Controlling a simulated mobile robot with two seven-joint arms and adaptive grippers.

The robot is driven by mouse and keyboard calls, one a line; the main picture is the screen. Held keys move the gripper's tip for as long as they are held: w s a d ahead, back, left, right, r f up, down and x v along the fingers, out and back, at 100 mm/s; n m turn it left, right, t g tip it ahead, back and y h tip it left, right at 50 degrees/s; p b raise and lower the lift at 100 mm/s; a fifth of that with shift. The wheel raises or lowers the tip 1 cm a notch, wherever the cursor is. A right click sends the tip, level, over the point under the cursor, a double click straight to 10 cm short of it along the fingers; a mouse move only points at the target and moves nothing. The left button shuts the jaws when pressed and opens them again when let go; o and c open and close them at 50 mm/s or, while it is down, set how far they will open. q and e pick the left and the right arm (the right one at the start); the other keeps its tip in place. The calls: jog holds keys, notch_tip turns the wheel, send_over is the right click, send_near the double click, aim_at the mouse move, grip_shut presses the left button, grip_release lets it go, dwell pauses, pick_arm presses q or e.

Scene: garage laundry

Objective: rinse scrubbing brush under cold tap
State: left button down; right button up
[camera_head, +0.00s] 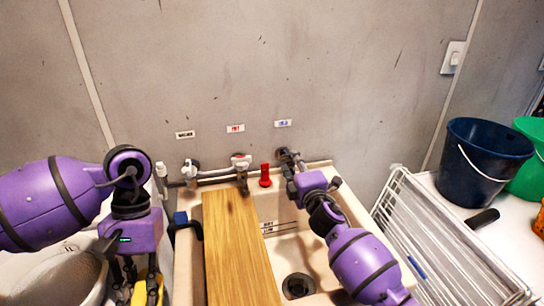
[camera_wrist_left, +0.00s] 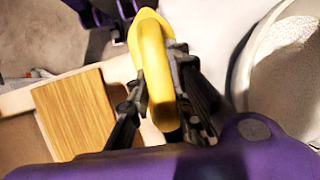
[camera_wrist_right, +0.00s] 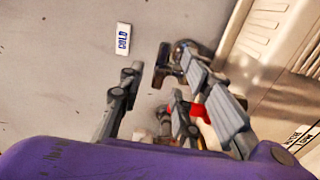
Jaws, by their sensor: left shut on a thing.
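My left gripper (camera_head: 140,286) is shut on a yellow thing, apparently the scrubbing brush (camera_head: 150,291), left of the sink (camera_head: 283,250). In the left wrist view the yellow brush (camera_wrist_left: 155,65) sits between both fingers; I cannot make out bristles. My right gripper (camera_head: 288,165) is at the cold tap (camera_head: 283,154) on the back wall, under the blue-lettered label (camera_head: 283,123). In the right wrist view its fingers (camera_wrist_right: 160,75) are spread apart. The dark tap handle (camera_wrist_right: 163,66) shows between and beyond them; contact cannot be told.
A wooden board (camera_head: 235,245) spans the sink's left part; the right basin is open, with a drain (camera_head: 298,286). A red fitting (camera_head: 265,176) stands at the back rim. A pale tub (camera_head: 60,280) is left, a white rack (camera_head: 440,245) and dark blue bucket (camera_head: 480,165) right.

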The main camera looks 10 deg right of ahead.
jog(key=shift+w, duration=2.25)
jog(key=shift+c, duration=0.2)
grip_shut()
